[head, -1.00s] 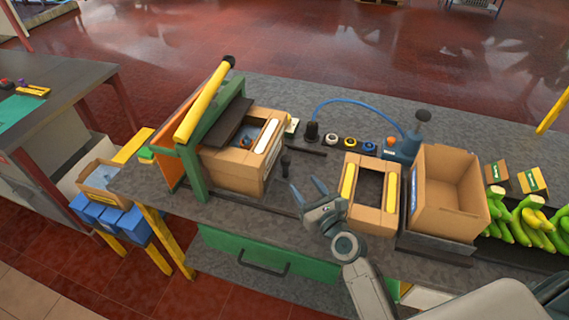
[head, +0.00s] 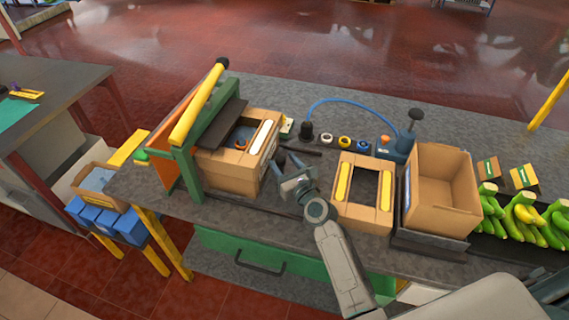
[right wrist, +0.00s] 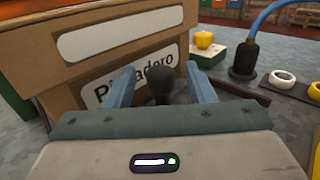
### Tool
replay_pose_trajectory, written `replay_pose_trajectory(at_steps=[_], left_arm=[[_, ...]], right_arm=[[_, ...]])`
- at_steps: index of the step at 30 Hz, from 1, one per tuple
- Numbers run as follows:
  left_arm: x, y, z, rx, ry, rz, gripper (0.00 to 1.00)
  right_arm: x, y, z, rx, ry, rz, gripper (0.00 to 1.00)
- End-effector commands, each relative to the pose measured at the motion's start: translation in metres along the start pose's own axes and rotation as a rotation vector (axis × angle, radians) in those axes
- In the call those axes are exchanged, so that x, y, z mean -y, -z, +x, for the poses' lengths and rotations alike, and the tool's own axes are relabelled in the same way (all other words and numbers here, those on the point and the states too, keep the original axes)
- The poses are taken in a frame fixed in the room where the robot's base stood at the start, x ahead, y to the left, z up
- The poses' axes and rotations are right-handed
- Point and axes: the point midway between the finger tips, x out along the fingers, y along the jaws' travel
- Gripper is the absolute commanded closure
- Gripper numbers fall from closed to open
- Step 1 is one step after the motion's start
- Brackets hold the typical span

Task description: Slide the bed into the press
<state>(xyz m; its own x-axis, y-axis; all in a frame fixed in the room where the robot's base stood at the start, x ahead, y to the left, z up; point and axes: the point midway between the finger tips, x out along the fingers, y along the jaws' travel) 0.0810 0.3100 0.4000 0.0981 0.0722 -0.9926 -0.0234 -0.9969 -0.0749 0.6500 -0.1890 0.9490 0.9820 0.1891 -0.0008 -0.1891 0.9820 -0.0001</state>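The press (head: 183,140) is a green frame with a yellow lever, standing at the left of the bench. The bed is a cardboard box-like block (head: 232,178) with a pale bar on top, at the right side of the press and partly under its dark plate (head: 220,126). In the right wrist view its labelled side (right wrist: 125,75) fills the upper left. A dark knob (right wrist: 160,85) stands in front of that side. My right gripper (right wrist: 160,90) is open, with its blue fingers on either side of the knob. My left gripper is out of view.
A second cardboard frame (head: 343,211), an open carton (head: 422,207) and green bananas (head: 527,215) stand to the right. A blue hose (head: 350,101) curves behind several rings (head: 344,142). The bench front is clear below the press side.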

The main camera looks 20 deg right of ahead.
Motion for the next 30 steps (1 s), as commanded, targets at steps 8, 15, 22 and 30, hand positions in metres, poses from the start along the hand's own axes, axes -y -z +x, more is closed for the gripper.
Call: replay_pose_trajectory(at_steps=[8, 15, 22, 30], left_arm=[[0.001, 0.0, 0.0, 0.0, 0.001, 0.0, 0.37], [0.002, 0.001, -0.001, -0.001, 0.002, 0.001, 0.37], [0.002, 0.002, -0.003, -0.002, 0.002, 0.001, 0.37], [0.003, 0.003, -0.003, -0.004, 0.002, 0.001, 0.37]], right_arm=[[0.0, 0.0, 0.0, 0.0, 0.0, 0.0, 1.0], [-0.008, -0.001, 0.008, 0.001, 0.001, 0.004, 1.0], [-0.031, -0.001, 0.031, 0.001, -0.001, 0.003, 1.0], [-0.031, 0.0, 0.031, 0.0, -0.001, -0.001, 0.69]])
